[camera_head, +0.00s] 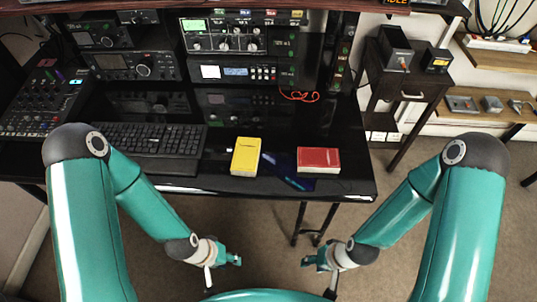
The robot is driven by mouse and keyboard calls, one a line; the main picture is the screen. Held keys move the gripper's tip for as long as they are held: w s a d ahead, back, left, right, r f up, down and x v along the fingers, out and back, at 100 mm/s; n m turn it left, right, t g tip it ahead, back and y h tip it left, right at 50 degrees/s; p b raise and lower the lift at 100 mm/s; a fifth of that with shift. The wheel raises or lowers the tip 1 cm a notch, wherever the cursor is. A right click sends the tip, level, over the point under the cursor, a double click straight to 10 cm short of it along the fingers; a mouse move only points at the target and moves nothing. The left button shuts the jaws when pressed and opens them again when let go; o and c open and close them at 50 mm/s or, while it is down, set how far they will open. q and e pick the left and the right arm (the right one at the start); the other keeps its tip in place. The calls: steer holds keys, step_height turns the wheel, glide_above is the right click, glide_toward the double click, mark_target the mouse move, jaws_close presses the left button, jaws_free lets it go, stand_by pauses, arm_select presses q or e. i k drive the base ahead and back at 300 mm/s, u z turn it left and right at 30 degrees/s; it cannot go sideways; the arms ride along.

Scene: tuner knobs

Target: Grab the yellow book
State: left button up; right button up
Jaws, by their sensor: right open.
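The yellow book (245,156) lies on the black desk near its front edge, just right of the keyboard. Both of my grippers are low, in front of the desk and well apart from the book. My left gripper (225,262) is small in view, seen from above, and I cannot tell if its fingers are apart. My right gripper (318,262) is open and empty, pointing toward the left one. Nothing covers the book.
A red book (318,159) lies right of the yellow one, with a gap between them. A black keyboard (150,138) lies to the left. Radio equipment racks (240,72) stand behind. The black desk (350,180) has a front edge between my grippers and the books. A side table (408,85) stands at right.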

mark_target(245, 160)
steer(key=z, duration=0.95)
steer(key=k, duration=1.1)
steer(key=u, duration=1.25)
steer(key=i, duration=1.4)
steer(key=u, duration=0.1)
